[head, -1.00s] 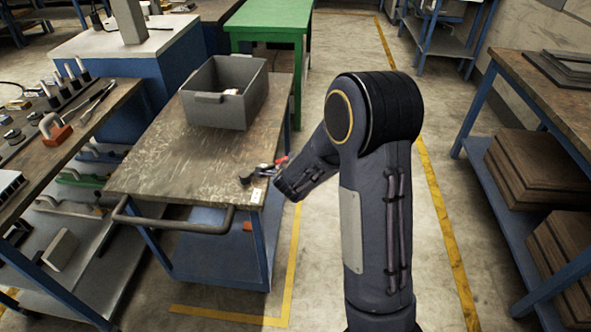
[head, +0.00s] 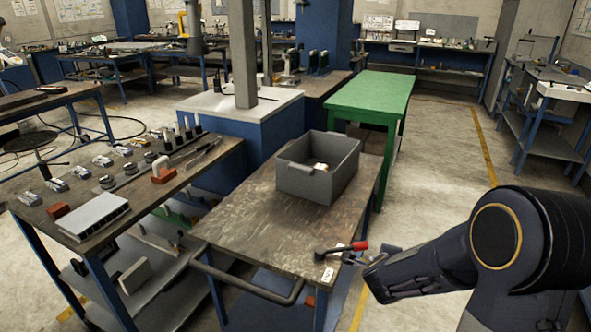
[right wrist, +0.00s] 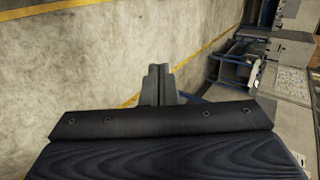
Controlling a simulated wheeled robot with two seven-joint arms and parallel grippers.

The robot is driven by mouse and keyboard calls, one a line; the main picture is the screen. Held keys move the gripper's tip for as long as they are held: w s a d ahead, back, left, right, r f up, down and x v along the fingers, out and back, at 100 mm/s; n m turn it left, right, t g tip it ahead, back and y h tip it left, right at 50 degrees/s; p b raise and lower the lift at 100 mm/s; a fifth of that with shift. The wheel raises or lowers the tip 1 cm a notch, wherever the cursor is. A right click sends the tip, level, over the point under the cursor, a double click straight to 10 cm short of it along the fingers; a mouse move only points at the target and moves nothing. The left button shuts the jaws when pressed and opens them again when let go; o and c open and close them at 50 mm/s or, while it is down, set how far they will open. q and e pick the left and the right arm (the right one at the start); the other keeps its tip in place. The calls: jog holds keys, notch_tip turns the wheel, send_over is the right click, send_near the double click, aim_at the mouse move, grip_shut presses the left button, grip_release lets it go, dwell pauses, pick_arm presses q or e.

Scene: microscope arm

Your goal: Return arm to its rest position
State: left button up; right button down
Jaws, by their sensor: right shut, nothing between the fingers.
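My right arm (head: 505,240) comes in from the lower right in the head view, bent at a large dark joint with a gold ring. Its far end reaches left, beside the right front corner of the wooden-topped bench. My right gripper (right wrist: 160,84) shows in the right wrist view, its grey fingers closed together with nothing between them. Bare concrete floor with a yellow line lies behind it. In the head view the gripper is mostly hidden or too small to make out. My left arm and gripper are not in view. I see no clear microscope arm.
The bench (head: 250,222) holds a grey bin (head: 318,180) and a red-handled tool (head: 342,248) near its front right corner. A tool bench (head: 130,190) stands left. A green table (head: 371,93) stands behind. The floor (head: 450,165) to the right is open.

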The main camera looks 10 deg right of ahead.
jog(key=s+a+r+m+g+y, duration=0.1)
jog(key=s+r+m+g, duration=0.1)
jog(key=s+m, duration=0.8)
jog(key=s+r+m+g+y, duration=0.1)
jog(key=s+r+m+g, duration=0.3)
jog(key=m, duration=1.3)
jog(key=s+a+r+m+t+y, duration=0.1)
jog(key=s+a+m+y, duration=0.3)
jog(key=a+m, duration=0.3)
jog(key=s+a+r+m+t+y, duration=0.2)
jog(key=s+a+m+y, duration=0.2)
jog(key=m, duration=1)
jog(key=s+a, duration=0.2)
jog(key=a, duration=0.2)
jog(key=shift+s, duration=0.35)
